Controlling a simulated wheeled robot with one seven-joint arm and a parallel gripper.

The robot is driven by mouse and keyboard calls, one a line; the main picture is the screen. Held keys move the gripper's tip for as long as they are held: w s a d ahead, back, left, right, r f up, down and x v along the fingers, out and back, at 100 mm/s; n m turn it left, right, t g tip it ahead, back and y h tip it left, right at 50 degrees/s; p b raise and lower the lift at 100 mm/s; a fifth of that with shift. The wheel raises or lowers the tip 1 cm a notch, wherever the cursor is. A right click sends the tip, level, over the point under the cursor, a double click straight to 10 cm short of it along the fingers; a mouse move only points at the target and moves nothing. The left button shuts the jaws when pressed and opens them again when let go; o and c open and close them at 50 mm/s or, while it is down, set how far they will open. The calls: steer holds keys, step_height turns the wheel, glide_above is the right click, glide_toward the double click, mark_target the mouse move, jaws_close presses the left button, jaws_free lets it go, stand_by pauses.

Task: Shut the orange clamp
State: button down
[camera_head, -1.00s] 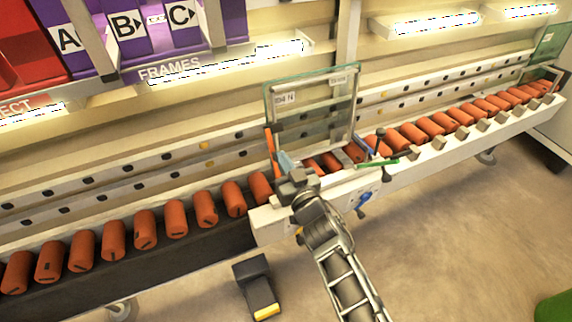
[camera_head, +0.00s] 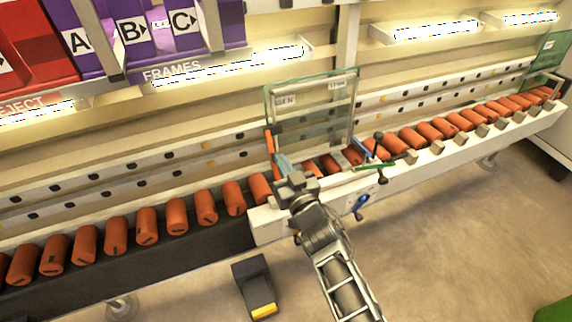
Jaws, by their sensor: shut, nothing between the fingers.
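The orange clamp (camera_head: 269,142) stands upright as a narrow orange bar at the left edge of the glass-panel frame, on the machine's roller line. My gripper (camera_head: 278,161) is shut and empty, its pale blue-grey fingers pointing up and left beside the clamp's lower part. In this view the fingers overlap the clamp's edge; I cannot tell whether they touch it. My wrist hides the lower base around the clamp. A green handle (camera_head: 376,166) and a blue handle (camera_head: 368,149) are on the right side of the same station.
Orange rollers (camera_head: 176,217) run along the line on both sides. The glass panel (camera_head: 310,105) stands just behind my gripper. A foot pedal (camera_head: 254,285) is on the floor below. Lettered purple bins (camera_head: 135,30) are at upper left. The floor at right is open.

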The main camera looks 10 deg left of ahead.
steer(key=s+d+r+p, duration=0.5)
steer(key=s+d+p, duration=0.1)
steer(key=s+p, duration=0.1)
steer(key=shift+s, duration=0.5)
steer(key=shift+r, duration=0.1)
